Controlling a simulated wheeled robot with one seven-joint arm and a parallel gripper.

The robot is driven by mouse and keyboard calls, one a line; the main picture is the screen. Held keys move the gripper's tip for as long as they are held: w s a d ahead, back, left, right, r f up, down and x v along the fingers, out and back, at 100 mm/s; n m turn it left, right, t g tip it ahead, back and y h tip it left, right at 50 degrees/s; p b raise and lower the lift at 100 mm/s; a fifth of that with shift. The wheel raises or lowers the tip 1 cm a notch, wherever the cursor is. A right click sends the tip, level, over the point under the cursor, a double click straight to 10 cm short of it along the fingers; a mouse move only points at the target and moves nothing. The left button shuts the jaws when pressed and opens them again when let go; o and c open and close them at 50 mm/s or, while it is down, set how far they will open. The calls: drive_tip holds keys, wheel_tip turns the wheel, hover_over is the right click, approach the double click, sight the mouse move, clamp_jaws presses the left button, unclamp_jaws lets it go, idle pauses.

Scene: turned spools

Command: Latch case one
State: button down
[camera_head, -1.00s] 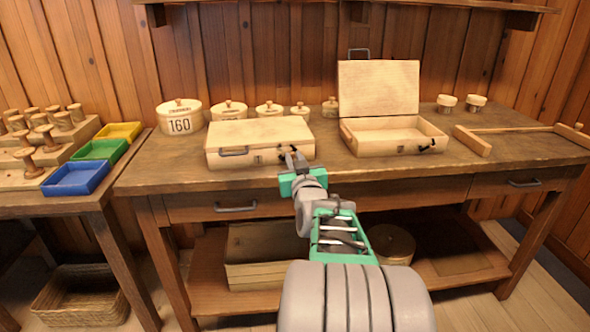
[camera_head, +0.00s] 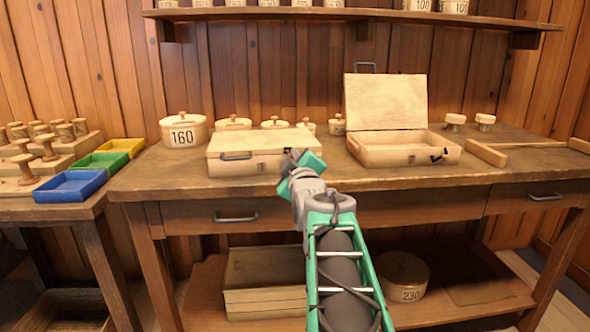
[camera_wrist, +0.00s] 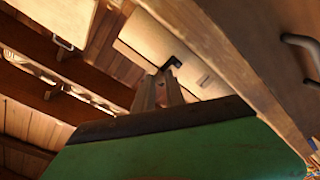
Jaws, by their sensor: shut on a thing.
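The closed wooden case (camera_head: 235,162) on the left of the bench has its lid down and a grey handle on its front. It also shows in the wrist view (camera_wrist: 140,35), with a black latch (camera_wrist: 172,63) on its front. My gripper (camera_head: 292,156) is at the right part of this case's front. In the wrist view my gripper's fingers (camera_wrist: 166,80) are shut at the black latch, their tips touching it. In the head view my gripper hides the latch, so its angle is hard to tell there.
A second case (camera_head: 385,155) stands open to the right, lid upright, black latch at its front. Lidded round tins, one marked 160 (camera_head: 183,131), stand behind the closed case. A drawer handle (camera_head: 236,217) projects below the bench edge. Coloured trays (camera_head: 70,186) are at left.

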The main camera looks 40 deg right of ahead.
drive_tip(key=shift+a+n, duration=0.1)
drive_tip(key=shift+n, duration=0.2)
idle(0.4)
drive_tip(key=c, duration=1.4)
unclamp_jaws()
drive_tip(key=p+v, duration=0.1)
drive_tip(key=v, duration=0.6)
drive_tip(key=shift+s+a, duration=0.25)
